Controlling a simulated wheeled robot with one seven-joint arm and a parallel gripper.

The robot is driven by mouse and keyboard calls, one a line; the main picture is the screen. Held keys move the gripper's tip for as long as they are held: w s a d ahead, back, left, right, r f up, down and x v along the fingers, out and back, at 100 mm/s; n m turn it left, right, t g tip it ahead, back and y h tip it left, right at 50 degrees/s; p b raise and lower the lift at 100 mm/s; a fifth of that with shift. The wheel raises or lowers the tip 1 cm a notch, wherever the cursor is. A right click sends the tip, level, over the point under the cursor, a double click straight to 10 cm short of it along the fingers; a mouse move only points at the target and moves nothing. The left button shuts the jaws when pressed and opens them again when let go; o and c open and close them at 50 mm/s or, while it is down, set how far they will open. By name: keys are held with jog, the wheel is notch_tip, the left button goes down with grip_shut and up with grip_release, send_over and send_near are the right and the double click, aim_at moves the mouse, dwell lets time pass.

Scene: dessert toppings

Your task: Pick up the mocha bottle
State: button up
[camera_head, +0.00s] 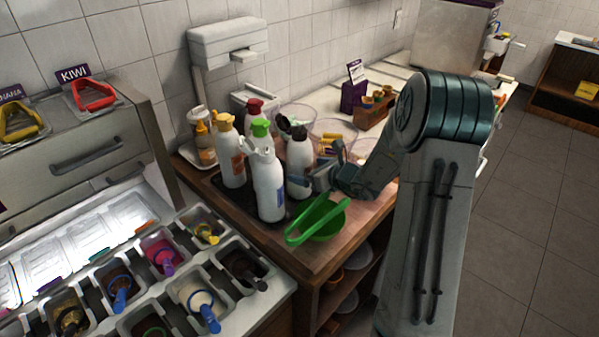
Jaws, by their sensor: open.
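Several white bottles stand together on a dark tray (222,190) on the wooden counter. One has an orange cap (228,155), one a red cap (254,107), one a green cap (260,128), one a white top (268,188) and one a black cap (299,152). No label is readable, so I cannot tell which one is the mocha bottle. My gripper (312,181) is open, low at the right side of the black-capped bottle. The white-topped bottle stands just left of it. The fingertips are small and partly hidden, so I cannot tell whether they touch the bottle.
A green bowl with a green handle (318,218) sits at the counter's front edge, below my gripper. Clear bowls (333,128) and a wooden box (375,110) stand behind. A topping station with several tubs (160,255) is at front left. Open floor lies right.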

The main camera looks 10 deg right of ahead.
aim_at(305, 138)
jog(key=p+x, duration=0.1)
jog(key=x, duration=0.4)
jog(key=c, duration=1)
jog(key=shift+w+r, duration=0.1)
jog(key=shift+r, duration=0.05)
jog(key=shift+c, duration=0.2)
jog(key=shift+r, duration=0.1)
jog(key=shift+o, duration=1.2)
notch_tip(305, 138, up, 9)
jog(key=shift+f+b, duration=0.2)
jog(key=shift+b, duration=0.3)
jog(key=shift+r, duration=0.3)
jog(key=shift+c, duration=1.2)
jog(key=shift+r, duration=0.35)
jog(key=shift+r, duration=0.1)
